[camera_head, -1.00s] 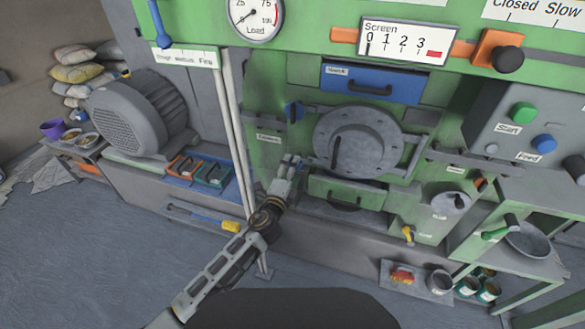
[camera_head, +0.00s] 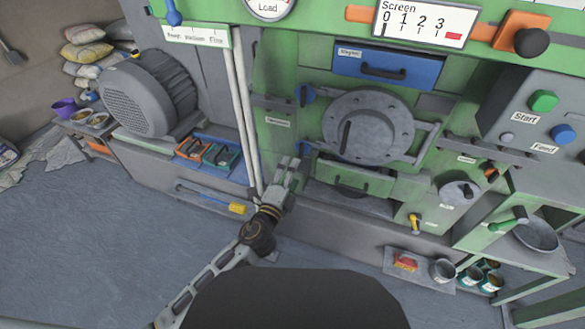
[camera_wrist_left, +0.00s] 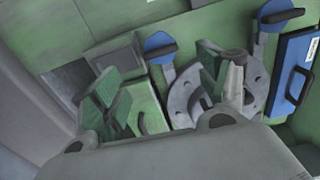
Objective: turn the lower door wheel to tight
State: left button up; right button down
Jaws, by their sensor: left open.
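The lower door wheel (camera_head: 305,148) is a small blue knob at the lower left edge of the round grey door (camera_head: 368,127). In the left wrist view it shows as a blue cap with a dark bar (camera_wrist_left: 160,46), on a grey bracket. My left gripper (camera_head: 288,166) is just below and left of it in the head view. The gripper is open, its two green-padded fingers (camera_wrist_left: 165,88) spread and apart from the wheel, with nothing held. The wheel's tightness is not readable. My right gripper is out of view.
The upper blue wheel (camera_head: 305,94) sits above on the same door side. A blue drawer (camera_head: 388,68) is above the door, and a green drawer (camera_head: 350,180) below it. Grey vertical pipes (camera_head: 243,110) stand left of the gripper. A grey motor (camera_head: 148,95) is further left.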

pick_arm(q)
jog(key=shift+s+a, duration=0.25)
jog(key=shift+s, duration=0.45)
dwell(0.4)
